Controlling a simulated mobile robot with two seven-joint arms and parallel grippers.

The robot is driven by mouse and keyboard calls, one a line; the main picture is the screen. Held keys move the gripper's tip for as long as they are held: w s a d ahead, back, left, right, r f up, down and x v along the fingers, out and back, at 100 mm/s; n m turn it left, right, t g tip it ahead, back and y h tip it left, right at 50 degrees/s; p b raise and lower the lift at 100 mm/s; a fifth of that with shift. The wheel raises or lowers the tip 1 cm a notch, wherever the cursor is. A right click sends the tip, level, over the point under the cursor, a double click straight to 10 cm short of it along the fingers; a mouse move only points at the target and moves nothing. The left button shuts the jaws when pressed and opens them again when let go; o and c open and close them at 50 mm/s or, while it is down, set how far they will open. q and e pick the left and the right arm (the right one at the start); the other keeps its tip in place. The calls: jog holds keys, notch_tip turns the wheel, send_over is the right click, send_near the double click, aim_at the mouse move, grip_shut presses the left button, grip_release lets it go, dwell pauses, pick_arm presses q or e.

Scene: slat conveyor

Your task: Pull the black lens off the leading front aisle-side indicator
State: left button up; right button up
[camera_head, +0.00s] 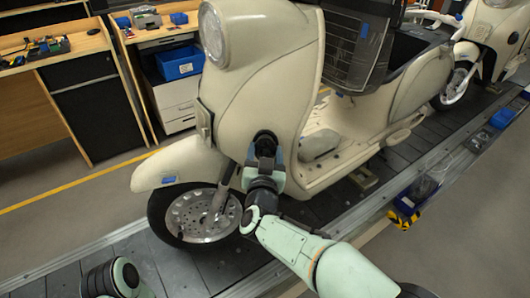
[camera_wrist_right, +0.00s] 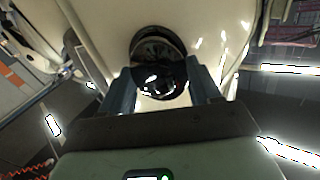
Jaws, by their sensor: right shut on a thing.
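The cream scooter (camera_head: 258,88) stands on the slat conveyor, its front wheel to the left. The round black lens (camera_head: 265,138) is on the front body panel, on the side facing me. In the right wrist view the glossy black lens (camera_wrist_right: 160,80) sits between the two fingers. My right gripper (camera_head: 265,158) is shut on the lens, with a finger on either side of it; it also shows in the right wrist view (camera_wrist_right: 162,84).
A second cream scooter (camera_head: 490,28) stands farther along the conveyor (camera_head: 330,205). A blue bin (camera_head: 180,62) sits in a workbench shelf at the back left. Blue trays (camera_head: 503,117) lie along the conveyor's near edge at the right. The grey aisle floor is clear.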

aim_at(265, 152)
jog(key=shift+s, duration=1.1)
dwell(1.1)
jog(key=shift+s+a+r, duration=0.1)
jog(key=shift+s, duration=0.8)
